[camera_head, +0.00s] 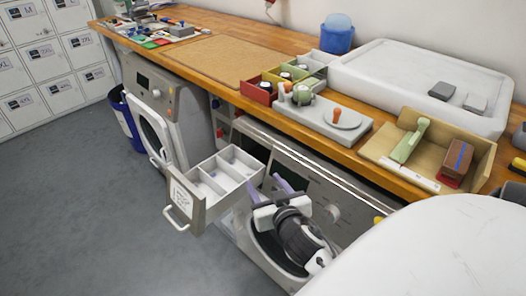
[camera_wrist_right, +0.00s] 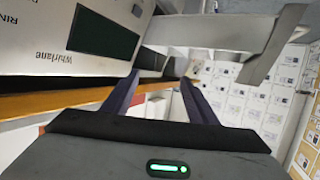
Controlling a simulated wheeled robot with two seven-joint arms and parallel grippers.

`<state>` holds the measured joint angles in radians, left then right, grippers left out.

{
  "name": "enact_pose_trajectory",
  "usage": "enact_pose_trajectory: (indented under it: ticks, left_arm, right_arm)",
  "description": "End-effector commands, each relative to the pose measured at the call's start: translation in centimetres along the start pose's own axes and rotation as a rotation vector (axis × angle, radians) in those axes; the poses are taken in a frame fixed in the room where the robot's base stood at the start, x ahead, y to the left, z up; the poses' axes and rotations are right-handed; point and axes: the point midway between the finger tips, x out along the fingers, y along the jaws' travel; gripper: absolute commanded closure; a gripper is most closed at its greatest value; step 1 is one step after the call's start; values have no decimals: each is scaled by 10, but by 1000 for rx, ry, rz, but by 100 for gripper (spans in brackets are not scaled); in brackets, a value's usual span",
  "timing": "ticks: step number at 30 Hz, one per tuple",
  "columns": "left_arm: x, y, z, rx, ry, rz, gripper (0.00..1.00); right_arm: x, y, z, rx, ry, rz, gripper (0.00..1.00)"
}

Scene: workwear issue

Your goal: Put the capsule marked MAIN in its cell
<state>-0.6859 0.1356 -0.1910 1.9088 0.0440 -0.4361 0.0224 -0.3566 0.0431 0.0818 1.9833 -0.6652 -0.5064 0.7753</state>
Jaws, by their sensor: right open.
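An open drawer (camera_head: 198,208) with several light grey cells sticks out below the bench; its cells look empty. A card (camera_head: 181,199) with unreadable markings is on its front. On the bench, a box with coloured cells (camera_head: 259,93) holds small round dark-and-white items (camera_head: 286,76). No MAIN mark is legible, so I cannot tell which item is the capsule. My right gripper (camera_head: 264,186) is open and empty, just right of the drawer; its purple fingers also show in the right wrist view (camera_wrist_right: 160,82). My left gripper is not in view.
A grey stand (camera_head: 354,131) with orange-knobbed parts, a tan tray (camera_head: 376,147) and a white slab (camera_head: 400,65) crowd the right of the bench. A washing machine door (camera_head: 153,128) stands open on the left. The grey floor (camera_head: 75,190) is clear.

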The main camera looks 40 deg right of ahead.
Motion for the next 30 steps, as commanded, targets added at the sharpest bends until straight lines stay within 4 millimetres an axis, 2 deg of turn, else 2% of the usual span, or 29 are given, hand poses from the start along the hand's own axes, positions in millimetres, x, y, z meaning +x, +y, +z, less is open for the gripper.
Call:
enact_pose_trajectory:
  ticks: [2,5,6,9,13,15,18,30]
  left_arm:
    - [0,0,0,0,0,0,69]
    - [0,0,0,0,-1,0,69]
    - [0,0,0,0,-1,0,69]
    - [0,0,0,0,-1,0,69]
    - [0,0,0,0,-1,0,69]
    - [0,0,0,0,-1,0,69]
    - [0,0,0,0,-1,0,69]
    - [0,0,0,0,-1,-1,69]
  right_arm:
    - [-11,-14,29,-35,-63,-52,47]
    - [-39,-42,87,-108,-185,-173,47]
    - [-54,-55,113,-138,-240,-230,47]
    - [-98,-81,169,-197,-354,-367,47]
    - [-147,-102,216,-241,-453,-498,47]
    - [-163,-109,229,-252,-479,-539,47]
    - [-172,-112,235,-257,-491,-563,47]
    - [-171,-112,235,-258,-491,-562,47]
